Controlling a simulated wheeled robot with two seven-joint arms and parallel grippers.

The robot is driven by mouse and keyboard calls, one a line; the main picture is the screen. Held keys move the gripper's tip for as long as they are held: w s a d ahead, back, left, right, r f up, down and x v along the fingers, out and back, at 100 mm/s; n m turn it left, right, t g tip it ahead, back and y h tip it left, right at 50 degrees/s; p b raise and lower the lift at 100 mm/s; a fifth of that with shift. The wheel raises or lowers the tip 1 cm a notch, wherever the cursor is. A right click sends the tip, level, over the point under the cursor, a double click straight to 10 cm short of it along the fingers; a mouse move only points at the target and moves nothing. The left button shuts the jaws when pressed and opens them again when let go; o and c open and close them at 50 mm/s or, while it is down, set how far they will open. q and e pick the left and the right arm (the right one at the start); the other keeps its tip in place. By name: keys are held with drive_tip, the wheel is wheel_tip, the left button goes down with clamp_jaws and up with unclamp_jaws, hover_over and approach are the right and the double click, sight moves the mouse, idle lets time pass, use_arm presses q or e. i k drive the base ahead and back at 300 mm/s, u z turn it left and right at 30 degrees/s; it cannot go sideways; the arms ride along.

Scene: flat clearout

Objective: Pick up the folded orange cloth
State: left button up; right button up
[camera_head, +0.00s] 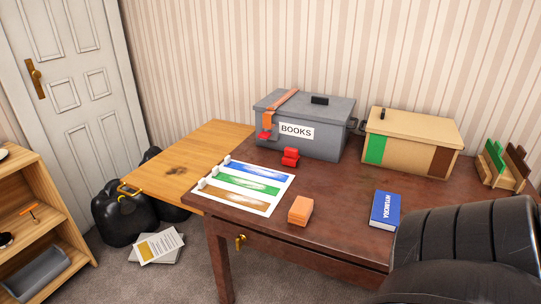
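The folded orange cloth (300,210) appears as a small, thick orange block lying near the front edge of the dark brown table (345,185). It is to the right of a white sheet with coloured bands and to the left of a blue book. Nothing touches it or covers it. Neither of my grippers shows in the head view, so their fingers cannot be seen.
A grey box labelled BOOKS (320,137), a tan box (415,138) and a small red object (290,157) stand behind. The banded sheet (243,172) and blue book (385,210) flank the cloth. A large black ribbed shape (470,245) hides the table's right front.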

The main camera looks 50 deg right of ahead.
sight(299, 214)
drive_tip(key=z, duration=0.6)
drive_tip(key=i, duration=1)
drive_tip(key=z, duration=0.85)
